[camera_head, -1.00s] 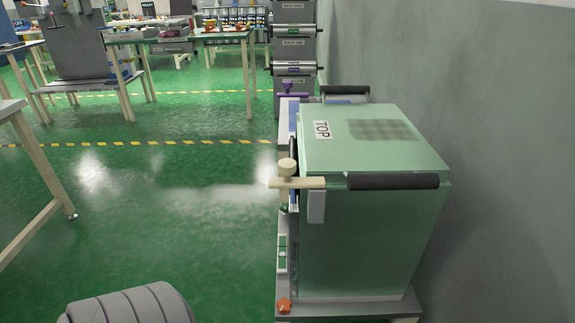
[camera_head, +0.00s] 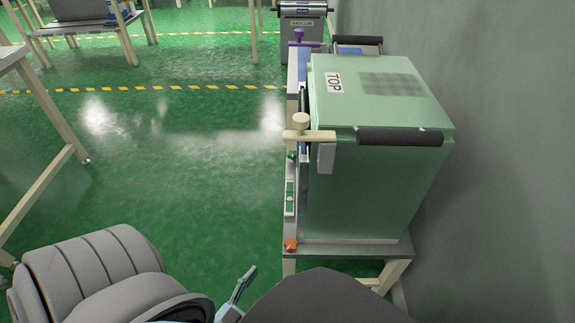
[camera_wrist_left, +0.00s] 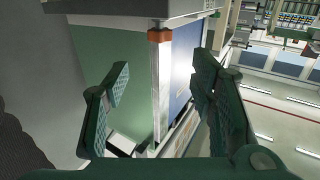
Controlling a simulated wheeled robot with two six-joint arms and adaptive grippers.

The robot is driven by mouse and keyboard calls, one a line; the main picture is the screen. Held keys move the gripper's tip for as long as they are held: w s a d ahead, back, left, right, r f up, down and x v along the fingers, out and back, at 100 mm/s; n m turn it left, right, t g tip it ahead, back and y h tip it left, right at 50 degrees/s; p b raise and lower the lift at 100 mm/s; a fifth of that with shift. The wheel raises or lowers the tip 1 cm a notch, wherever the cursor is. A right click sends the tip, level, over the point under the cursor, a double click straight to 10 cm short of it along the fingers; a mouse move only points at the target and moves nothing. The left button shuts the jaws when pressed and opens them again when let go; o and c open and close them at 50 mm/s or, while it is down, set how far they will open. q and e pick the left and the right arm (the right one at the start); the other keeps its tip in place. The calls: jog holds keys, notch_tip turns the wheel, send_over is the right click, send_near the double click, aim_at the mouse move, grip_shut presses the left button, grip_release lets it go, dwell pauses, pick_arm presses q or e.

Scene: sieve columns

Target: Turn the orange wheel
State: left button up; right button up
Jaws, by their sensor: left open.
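The orange wheel (camera_head: 291,245) is a small knob low on the near left corner of the green cabinet marked TOP (camera_head: 385,85). My left gripper (camera_head: 243,287) is below and left of the wheel in the head view, apart from it, and partly cut off and hidden by my arm. In the left wrist view the gripper (camera_wrist_left: 165,72) is open with its green fingers apart and nothing between them touching. The orange wheel (camera_wrist_left: 159,35) shows there beyond the fingertips, near the top middle. My right gripper is not in view.
A beige handle with a round knob (camera_head: 301,122) and a black bar (camera_head: 400,137) stick out at the cabinet's near top edge. A grey wall (camera_head: 505,150) stands close at right. Green floor (camera_head: 180,180) is open at left, with a table leg (camera_head: 50,190) further left.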

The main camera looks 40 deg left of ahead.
aim_at(287, 250)
pick_arm(q)
jog(key=w, duration=0.4)
jog(key=w+b, duration=0.1)
jog(key=w, duration=0.3)
jog(key=w+a, duration=0.1)
jog(key=w, duration=0.3)
jog(key=shift+f+b, duration=0.1)
jog(key=shift+b, duration=0.3)
jog(key=shift+w+a, duration=0.1)
jog(key=shift+w, duration=0.15)
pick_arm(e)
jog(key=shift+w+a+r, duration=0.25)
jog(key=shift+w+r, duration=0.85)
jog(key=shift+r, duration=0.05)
pick_arm(q)
jog(key=shift+c, duration=0.2)
jog(key=c, duration=1.1)
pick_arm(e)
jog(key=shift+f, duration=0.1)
pick_arm(q)
jog(key=shift+h, duration=0.3)
